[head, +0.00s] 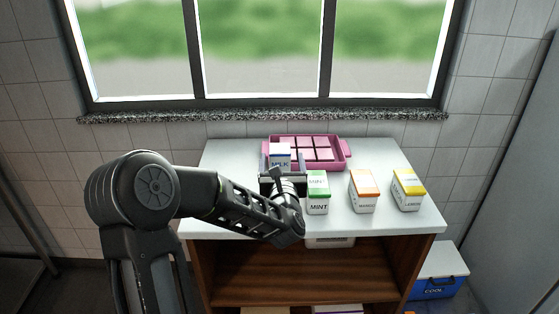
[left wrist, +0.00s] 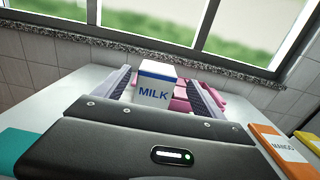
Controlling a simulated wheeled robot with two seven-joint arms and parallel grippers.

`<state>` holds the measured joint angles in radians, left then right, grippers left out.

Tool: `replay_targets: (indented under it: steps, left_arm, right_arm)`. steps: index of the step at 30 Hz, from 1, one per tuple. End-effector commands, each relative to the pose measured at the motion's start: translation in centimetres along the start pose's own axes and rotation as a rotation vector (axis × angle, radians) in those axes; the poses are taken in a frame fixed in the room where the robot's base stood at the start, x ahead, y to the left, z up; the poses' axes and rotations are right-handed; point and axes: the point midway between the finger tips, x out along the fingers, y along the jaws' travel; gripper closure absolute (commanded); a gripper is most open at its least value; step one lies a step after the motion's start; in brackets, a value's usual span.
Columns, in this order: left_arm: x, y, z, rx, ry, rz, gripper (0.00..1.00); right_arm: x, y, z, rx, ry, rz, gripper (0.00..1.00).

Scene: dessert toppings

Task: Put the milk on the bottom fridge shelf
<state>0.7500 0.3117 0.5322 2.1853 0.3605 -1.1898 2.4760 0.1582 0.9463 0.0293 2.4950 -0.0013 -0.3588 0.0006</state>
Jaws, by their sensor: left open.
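The milk (head: 280,157) is a white carton with a blue top and the word MILK, standing on the white counter top in front of the pink tray. My left gripper (head: 281,172) reaches over the counter from the left, with its fingers open on either side of the milk. In the left wrist view the milk (left wrist: 155,86) stands upright between the two open fingers of my left gripper (left wrist: 160,92), with gaps on both sides. Its lower part is hidden by the gripper body. No fridge shelf can be made out for certain. My right gripper is not in view.
A pink tray (head: 342,152) with square compartments lies behind the milk. Cartons of mint (head: 317,200), mango (head: 362,196) and lemon (head: 407,194) stand to the right. Below the counter top is an open wooden shelf (head: 310,275). A blue cooler (head: 436,288) stands at lower right.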

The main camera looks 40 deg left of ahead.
Motion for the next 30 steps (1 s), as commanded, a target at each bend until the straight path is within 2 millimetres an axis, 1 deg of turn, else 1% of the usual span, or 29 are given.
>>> replay_targets:
  steps: [11, 19, 28, 30]
  left_arm:
    - [0.1, 0.0, 0.0, 0.000, 0.000, 0.000, 0.20]
    - [2.5, 0.1, 0.1, -0.001, 0.001, 0.001, 0.20]
    - [2.7, 0.1, 0.0, 0.001, 0.001, 0.000, 0.20]
    - [3.0, 0.1, 0.1, 0.000, 0.001, 0.000, 0.20]
  right_arm:
    - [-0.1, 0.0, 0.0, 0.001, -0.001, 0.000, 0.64]
    - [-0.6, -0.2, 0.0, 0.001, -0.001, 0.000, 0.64]
    - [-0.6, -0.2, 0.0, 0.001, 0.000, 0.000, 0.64]
    - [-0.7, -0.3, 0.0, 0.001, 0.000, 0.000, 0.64]
